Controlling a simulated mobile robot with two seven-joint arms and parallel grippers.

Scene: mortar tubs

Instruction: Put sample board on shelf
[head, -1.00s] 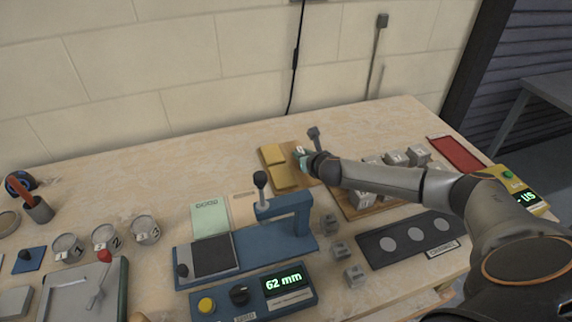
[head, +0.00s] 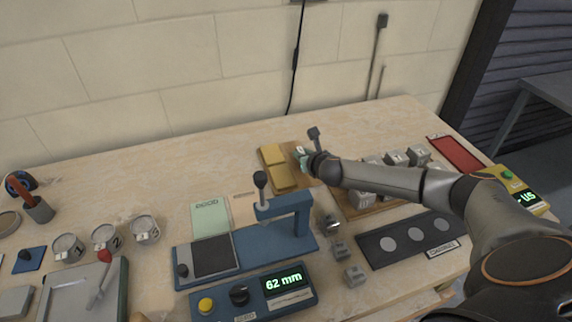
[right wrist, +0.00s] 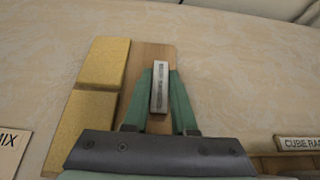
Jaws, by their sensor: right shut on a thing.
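A wooden board (head: 311,178) lies flat near the back of the table, with two yellow blocks (head: 279,178) on its left part. In the right wrist view, the board (right wrist: 150,55) and the yellow blocks (right wrist: 108,63) show behind my fingers. My right gripper (head: 302,155) is over the board's right part. Its green fingers (right wrist: 160,95) are shut on a narrow grey block (right wrist: 160,87) with dark markings on its face. I cannot tell whether the grey block is fixed to the board or touches it. No shelf shows clearly. My left gripper is not in view.
A wooden rack of grey cubes (head: 396,158) stands right of the board, partly behind my right arm. A blue device (head: 290,221) and its 62 mm display box (head: 288,280) stand in front. A red mat (head: 455,153) lies at the right.

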